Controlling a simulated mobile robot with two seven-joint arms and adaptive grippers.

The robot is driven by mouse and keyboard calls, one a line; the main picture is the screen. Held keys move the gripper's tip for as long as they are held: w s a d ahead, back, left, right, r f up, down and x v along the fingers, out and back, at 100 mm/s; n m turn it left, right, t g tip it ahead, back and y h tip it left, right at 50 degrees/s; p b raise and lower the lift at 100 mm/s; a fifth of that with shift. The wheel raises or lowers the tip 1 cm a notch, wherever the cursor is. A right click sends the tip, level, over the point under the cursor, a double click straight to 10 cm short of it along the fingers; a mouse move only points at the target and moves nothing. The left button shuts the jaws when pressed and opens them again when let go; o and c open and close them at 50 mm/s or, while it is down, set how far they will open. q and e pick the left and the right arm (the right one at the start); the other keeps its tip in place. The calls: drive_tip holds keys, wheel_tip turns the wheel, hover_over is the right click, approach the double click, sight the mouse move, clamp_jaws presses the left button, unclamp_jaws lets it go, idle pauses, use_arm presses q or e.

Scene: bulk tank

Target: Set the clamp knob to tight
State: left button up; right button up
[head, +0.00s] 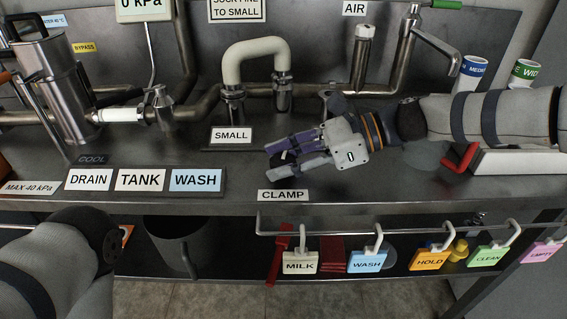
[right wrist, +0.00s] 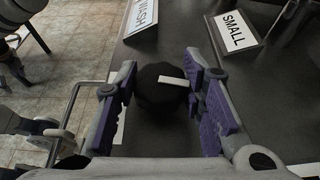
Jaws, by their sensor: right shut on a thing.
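The clamp knob (right wrist: 152,98) is round and black with a white pointer bar on top. In the right wrist view it sits between my two purple finger pads, and the bar points to the right, toward the right finger. In the head view the knob is mostly hidden by the fingers, just behind the CLAMP label (head: 283,195). My right gripper (head: 281,157) reaches in from the right, low over the bench, and is shut on the knob; it also shows in the right wrist view (right wrist: 163,82). My left gripper is out of view.
The SMALL sign (head: 231,136) and the DRAIN, TANK and WASH signs (head: 140,180) stand left of the gripper. Steel pipes and a pale curved hose (head: 250,55) stand behind. A rail with hanging tags (head: 300,262) runs below the bench's front edge.

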sight(284, 159)
drive_tip(key=shift+f+n+g, duration=0.1)
drive_tip(key=shift+n+g, duration=0.2)
drive_tip(key=shift+g, duration=0.1)
drive_tip(key=o, duration=1.2)
wheel_tip(284, 159, up, 10)
drive_tip(key=shift+r, duration=0.1)
